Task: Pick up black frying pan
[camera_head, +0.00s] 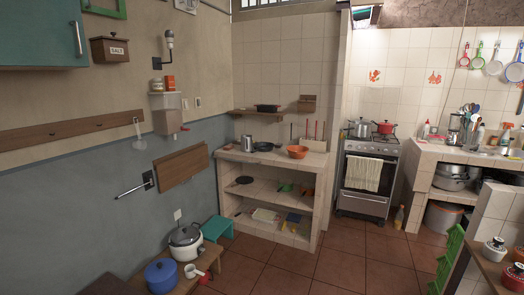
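A small round black pan (263,146) lies on the tiled counter (275,158) across the room, between a metal pot (247,143) and an orange bowl (297,152). Another dark pan-like item (267,107) sits on the wall shelf above the counter. A further dark flat item (244,180) lies on the middle shelf below. At this distance I cannot tell for sure which one is the frying pan. Neither of my grippers is in view.
A stove (367,180) with pots stands right of the counter. A teal stool (218,229), a low table with a blue pot (161,275) and a rice cooker (186,243) stand at the left. A green chair (449,260) is at the right. The tiled floor (300,270) between is open.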

